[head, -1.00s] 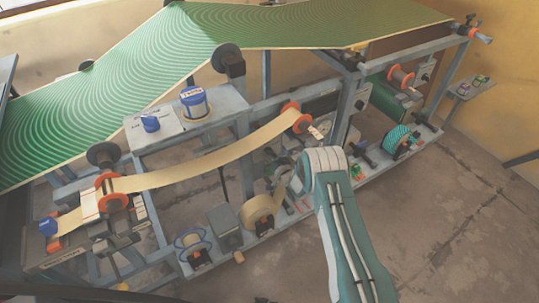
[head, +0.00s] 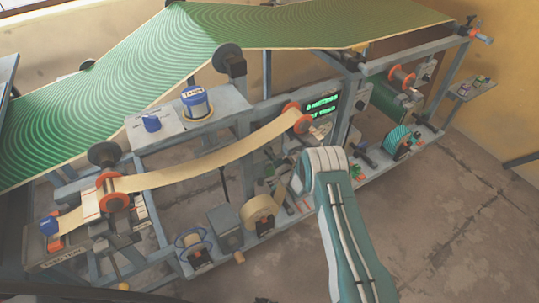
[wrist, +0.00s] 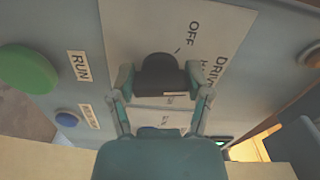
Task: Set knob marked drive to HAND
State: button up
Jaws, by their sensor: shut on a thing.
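In the wrist view, the dark round drive knob (wrist: 160,76) sits on a pale plate (wrist: 150,25) marked DRIVE and OFF. A further word by the knob is partly hidden by a finger and looks like HAND. My gripper (wrist: 162,72) has one finger on each side of the knob and is shut on it. A short dark tick lies between the knob and OFF. I cannot tell which mark the knob points at. In the head view my gripper is hidden behind my arm.
Beside the plate are a green button (wrist: 28,68) labelled RUN and a blue button (wrist: 67,119). In the head view, a lit green display (head: 322,106) stands behind a red-ended roller (head: 296,117). Open floor (head: 450,225) lies at right.

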jog(key=shift+d+f+m, duration=0.15)
jog(key=shift+d+m, duration=0.05)
jog(key=shift+m, duration=0.9)
jog(key=o, duration=1.2)
jog(key=shift+w+f, duration=0.1)
jog(key=shift+c, duration=0.2)
jog(key=v, duration=1.2)
